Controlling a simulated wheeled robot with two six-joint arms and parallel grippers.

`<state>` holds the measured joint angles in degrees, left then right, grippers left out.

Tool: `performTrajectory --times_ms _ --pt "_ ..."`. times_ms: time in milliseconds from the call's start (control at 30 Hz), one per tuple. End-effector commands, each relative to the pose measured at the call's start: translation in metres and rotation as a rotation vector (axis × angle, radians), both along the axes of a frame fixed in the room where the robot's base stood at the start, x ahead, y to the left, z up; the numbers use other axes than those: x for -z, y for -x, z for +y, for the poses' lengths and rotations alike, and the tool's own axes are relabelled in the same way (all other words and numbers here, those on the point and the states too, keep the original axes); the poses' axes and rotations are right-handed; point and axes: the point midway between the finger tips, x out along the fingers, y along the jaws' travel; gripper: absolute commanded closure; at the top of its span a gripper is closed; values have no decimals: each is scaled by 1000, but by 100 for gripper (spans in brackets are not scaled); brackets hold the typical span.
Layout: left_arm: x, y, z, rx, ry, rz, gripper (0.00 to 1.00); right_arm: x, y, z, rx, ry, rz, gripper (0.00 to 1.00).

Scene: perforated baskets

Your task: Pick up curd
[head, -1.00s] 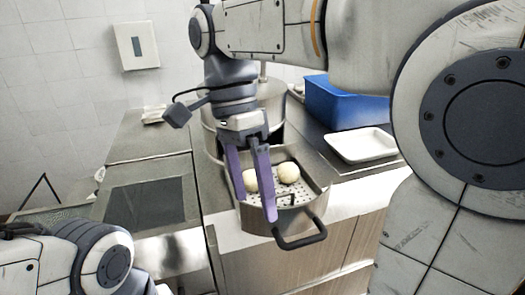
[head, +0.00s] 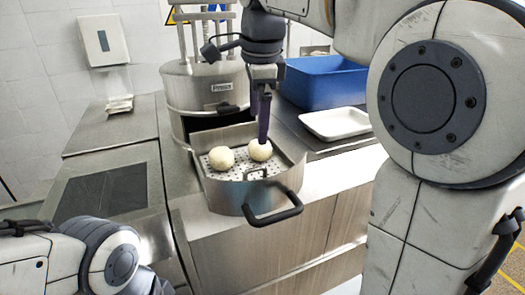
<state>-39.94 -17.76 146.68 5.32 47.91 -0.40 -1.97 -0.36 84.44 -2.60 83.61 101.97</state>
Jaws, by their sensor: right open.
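Two round, cream-white curd balls lie in a perforated steel basket drawer (head: 225,193). The left curd (head: 221,158) is fully in view. The right curd (head: 260,150) is partly behind my right gripper (head: 264,140). My right gripper points down over the right curd, seen edge-on, with its purple fingers lined up one behind the other. It is open, and its tips overlap the right curd in the picture; I cannot tell whether they touch it. My left gripper is out of view; only part of my left arm shows at the lower left.
The drawer's black handle (head: 272,208) sticks out in front. A steel cylindrical machine (head: 205,92) stands behind it. A white tray (head: 335,123) and a blue bin (head: 325,84) are on the right counter.

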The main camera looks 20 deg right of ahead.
Motion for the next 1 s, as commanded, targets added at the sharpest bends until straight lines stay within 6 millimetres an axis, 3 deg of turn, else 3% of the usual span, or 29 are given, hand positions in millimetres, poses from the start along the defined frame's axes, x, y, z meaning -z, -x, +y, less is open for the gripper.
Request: performTrajectory --times_ms 267,600,867,900,1000 --pt "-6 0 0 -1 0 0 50 20 -2 -1 0 -1 3 0" --pt "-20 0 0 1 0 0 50 61 -7 -3 -1 0 4 0" --pt "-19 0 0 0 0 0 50 65 -8 -3 -1 0 1 0" --pt "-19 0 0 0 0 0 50 65 -8 -3 -1 0 1 8" --pt "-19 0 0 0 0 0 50 65 -8 -3 -1 0 1 46"
